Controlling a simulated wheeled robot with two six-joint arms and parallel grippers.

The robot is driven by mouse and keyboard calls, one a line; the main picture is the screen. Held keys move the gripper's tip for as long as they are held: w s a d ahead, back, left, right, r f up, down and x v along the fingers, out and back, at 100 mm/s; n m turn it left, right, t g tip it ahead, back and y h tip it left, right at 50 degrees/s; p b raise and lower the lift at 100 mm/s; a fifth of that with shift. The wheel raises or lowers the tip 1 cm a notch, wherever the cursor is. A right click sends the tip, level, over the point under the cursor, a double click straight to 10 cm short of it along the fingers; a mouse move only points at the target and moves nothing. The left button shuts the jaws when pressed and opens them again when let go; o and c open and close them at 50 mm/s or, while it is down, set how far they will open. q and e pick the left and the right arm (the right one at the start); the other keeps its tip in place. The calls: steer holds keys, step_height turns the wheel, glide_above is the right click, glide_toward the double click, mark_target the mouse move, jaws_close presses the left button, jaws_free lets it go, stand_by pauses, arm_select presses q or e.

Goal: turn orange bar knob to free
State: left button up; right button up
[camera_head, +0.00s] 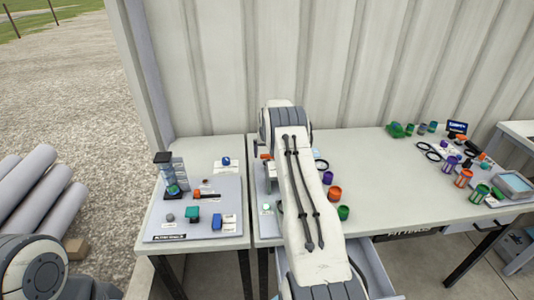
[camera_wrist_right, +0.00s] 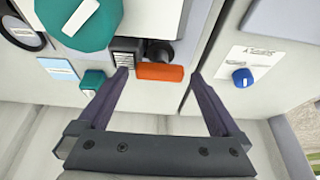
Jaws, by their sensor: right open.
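The orange bar knob (camera_wrist_right: 160,73) lies crosswise between the fingertips of my right gripper (camera_wrist_right: 158,76) in the right wrist view, with a dark round part just behind it. The fingers are spread, one off each end of the bar, with a visible gap on both sides. I cannot tell how far the tips are above it. In the head view an orange piece (camera_head: 266,157) shows at the left edge of the right-hand table, beside my right arm, which hides most of that board and the gripper. My left gripper is out of view.
A large teal knob (camera_wrist_right: 78,20) and a small teal block (camera_wrist_right: 93,80) sit close by in the wrist view. A blue knob (camera_wrist_right: 242,77) is across the seam between tables. Several coloured cups, including an orange one (camera_head: 334,193), stand right of my arm.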

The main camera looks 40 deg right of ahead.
steer(key=c, duration=1.3)
steer(key=shift+a+f+m+b, duration=0.15)
steer(key=shift+m+b, duration=0.45)
steer(key=shift+b, duration=0.15)
steer(key=m+g+h+b, duration=0.1)
steer(key=m+b, duration=0.1)
steer(key=m, duration=0.1)
steer(key=shift+w+b, duration=0.15)
steer(key=shift+b, duration=0.2)
steer(key=shift+m+g+h+b, duration=0.3)
steer(key=shift+m+g+b, duration=0.25)
steer(key=shift+m, duration=0.65)
steer(key=shift+w+a+m+g, duration=0.1)
steer(key=shift+m+g, duration=0.25)
steer(key=shift+m, duration=0.65)
steer(key=o, duration=1.3)
steer(key=shift+a+r, duration=0.1)
steer(key=shift+r, duration=0.1)
